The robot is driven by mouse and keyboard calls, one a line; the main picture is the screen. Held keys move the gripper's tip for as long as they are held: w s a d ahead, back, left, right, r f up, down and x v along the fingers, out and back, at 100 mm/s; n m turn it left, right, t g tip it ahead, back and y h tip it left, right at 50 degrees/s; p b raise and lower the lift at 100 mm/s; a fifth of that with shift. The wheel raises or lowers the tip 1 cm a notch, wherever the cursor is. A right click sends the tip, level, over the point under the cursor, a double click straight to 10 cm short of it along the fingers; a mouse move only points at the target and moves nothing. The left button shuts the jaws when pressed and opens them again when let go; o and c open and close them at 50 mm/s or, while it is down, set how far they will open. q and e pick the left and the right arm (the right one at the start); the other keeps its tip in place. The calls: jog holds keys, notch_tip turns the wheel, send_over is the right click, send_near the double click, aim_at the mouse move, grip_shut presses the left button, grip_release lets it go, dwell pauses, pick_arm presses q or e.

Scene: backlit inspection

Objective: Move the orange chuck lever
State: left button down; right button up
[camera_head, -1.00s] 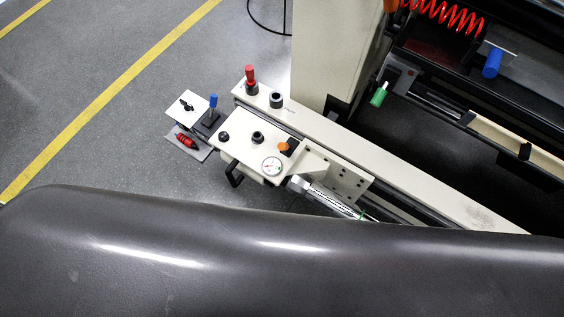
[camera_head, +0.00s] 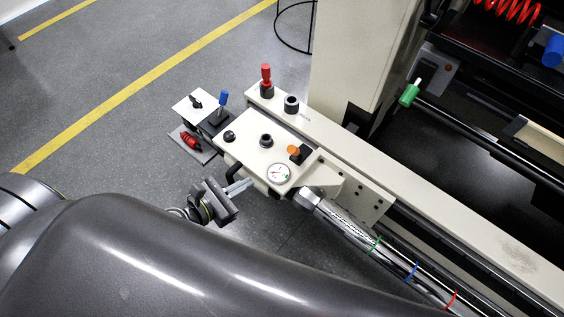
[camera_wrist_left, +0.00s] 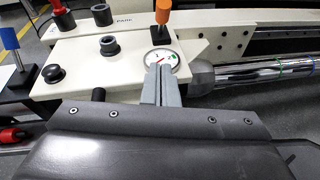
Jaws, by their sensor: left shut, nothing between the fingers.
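The orange chuck lever (camera_head: 294,151) is a small orange knob on a dark base on the cream control panel (camera_head: 248,148), beside a round gauge (camera_head: 278,174). In the left wrist view the orange lever (camera_wrist_left: 163,12) stands upright at the top, beyond my fingertips. My left gripper (camera_head: 246,184) is shut and empty at the near edge of the panel, apart from the lever. In the left wrist view its closed fingers (camera_wrist_left: 160,72) overlap the lower part of the gauge (camera_wrist_left: 160,58). My right gripper does not show.
A red-handled lever (camera_head: 266,78), a blue lever (camera_head: 223,98) and a green-handled lever (camera_head: 409,93) stand around the panel. A black handle (camera_head: 233,172) sticks out at its near edge. A metal tube (camera_head: 345,229) runs to the lower right. Open floor lies left.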

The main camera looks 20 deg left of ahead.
aim_at(296, 151)
pick_arm(q)
jog(key=x, duration=0.8)
jog(key=shift+w+d+f+b, duration=0.15)
jog(key=shift+w+d+b, duration=0.05)
jog(key=shift+w+b, duration=0.15)
jog(key=shift+w+d+r+p, duration=0.25)
jog(key=shift+w+d+r, duration=0.1)
jog(key=shift+w, duration=0.1)
jog(key=shift+w+d+r+p, duration=0.25)
jog(key=shift+w+r, duration=0.1)
jog(key=shift+w, duration=0.15)
jog(key=shift+w+d+r, duration=0.25)
jog(key=shift+w+d, duration=0.1)
jog(key=shift+w, duration=0.2)
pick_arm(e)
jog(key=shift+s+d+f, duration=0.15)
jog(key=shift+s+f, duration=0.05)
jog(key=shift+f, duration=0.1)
pick_arm(q)
jog(key=shift+r+p, duration=0.15)
jog(key=shift+p, duration=0.2)
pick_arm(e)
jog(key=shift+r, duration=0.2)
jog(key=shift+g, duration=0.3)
